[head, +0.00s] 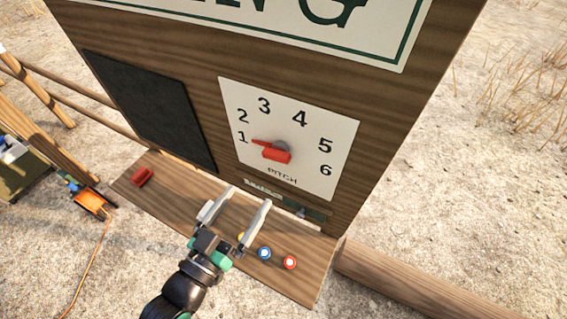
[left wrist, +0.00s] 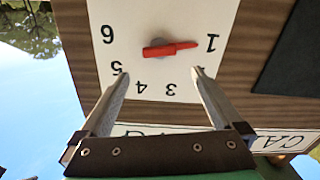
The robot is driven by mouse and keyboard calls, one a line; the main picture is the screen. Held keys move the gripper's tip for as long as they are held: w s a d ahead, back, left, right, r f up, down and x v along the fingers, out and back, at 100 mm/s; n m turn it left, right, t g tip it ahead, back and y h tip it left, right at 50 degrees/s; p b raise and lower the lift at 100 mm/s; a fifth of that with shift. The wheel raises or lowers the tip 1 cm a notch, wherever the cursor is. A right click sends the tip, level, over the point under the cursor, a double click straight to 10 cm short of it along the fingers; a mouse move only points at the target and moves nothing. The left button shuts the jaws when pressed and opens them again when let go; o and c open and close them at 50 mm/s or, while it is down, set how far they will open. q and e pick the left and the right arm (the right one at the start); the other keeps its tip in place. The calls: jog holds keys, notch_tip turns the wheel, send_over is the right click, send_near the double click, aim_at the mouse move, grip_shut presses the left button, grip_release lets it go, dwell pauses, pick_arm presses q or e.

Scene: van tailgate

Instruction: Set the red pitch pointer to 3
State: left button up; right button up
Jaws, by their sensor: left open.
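The red pitch pointer (head: 274,151) is mounted on a grey hub in the middle of the white dial plate (head: 340,165), which is marked 1 to 6 and PITCH. Its narrow tip points left at the 1. In the left wrist view the dial is upside down, and the pointer (left wrist: 168,49) has its tip to the right, by the 1. My left gripper (head: 250,196) is open and empty, below the dial in the head view. In the left wrist view its fingertips (left wrist: 160,72) are spread on either side of the pointer, apart from it. My right gripper is not in view.
A wooden shelf (head: 183,204) below the board carries a red block (head: 142,176), a blue disc (head: 264,253) and a red disc (head: 289,262). A yellow thing is mostly hidden behind my left gripper. A dark panel (head: 150,108) is left of the dial.

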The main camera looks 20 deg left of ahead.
aim_at(274, 159)
pick_arm(q)
jog(key=w, duration=0.3)
jog(key=w+d, duration=0.1)
jog(key=w, duration=0.3)
jog(key=w+p, duration=0.1)
jog(key=w, duration=0.3)
jog(key=shift+w+d, duration=0.15)
jog(key=shift+d, duration=0.05)
grip_shut()
